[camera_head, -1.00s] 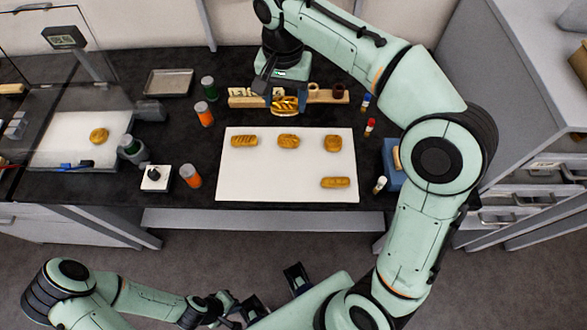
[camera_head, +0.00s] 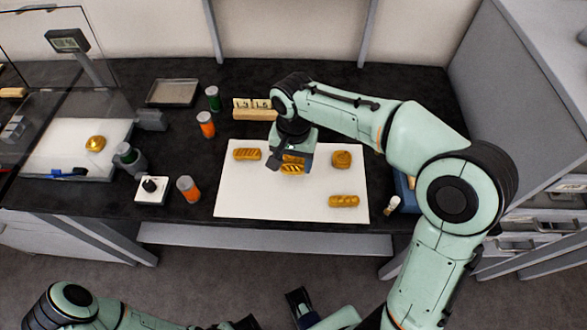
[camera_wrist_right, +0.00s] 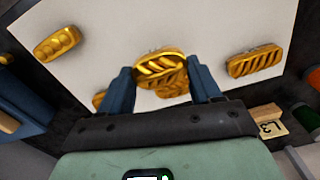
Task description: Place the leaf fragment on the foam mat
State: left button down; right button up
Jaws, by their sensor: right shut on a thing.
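My right gripper (camera_head: 290,166) is shut on a golden fragment with leaf-like ridges (camera_head: 292,170), the leaf fragment. It is over the middle of the white foam mat (camera_head: 240,200). In the right wrist view the leaf fragment (camera_wrist_right: 160,63) sits between the two blue fingertips (camera_wrist_right: 163,78). Another golden fragment (camera_wrist_right: 173,86) shows partly behind it. I cannot tell whether the held piece touches the mat or that fragment.
Other golden fragments lie on the mat at left (camera_head: 247,154), right (camera_head: 341,159) and lower right (camera_head: 344,201). Orange-labelled jars (camera_head: 206,125) and a black-knobbed white box (camera_head: 151,189) stand left of it. A wooden rack (camera_head: 253,109) is behind. The mat's front left is clear.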

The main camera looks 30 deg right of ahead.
aim_at(294, 170)
jog(key=shift+f, duration=1.95)
jog(key=shift+b, duration=0.3)
jog(key=shift+f, duration=0.2)
jog(key=o, duration=1)
jog(key=shift+r, duration=0.15)
notch_tip(294, 170, up, 12)
jog(key=shift+r+p, duration=0.1)
jog(key=shift+p, duration=1.05)
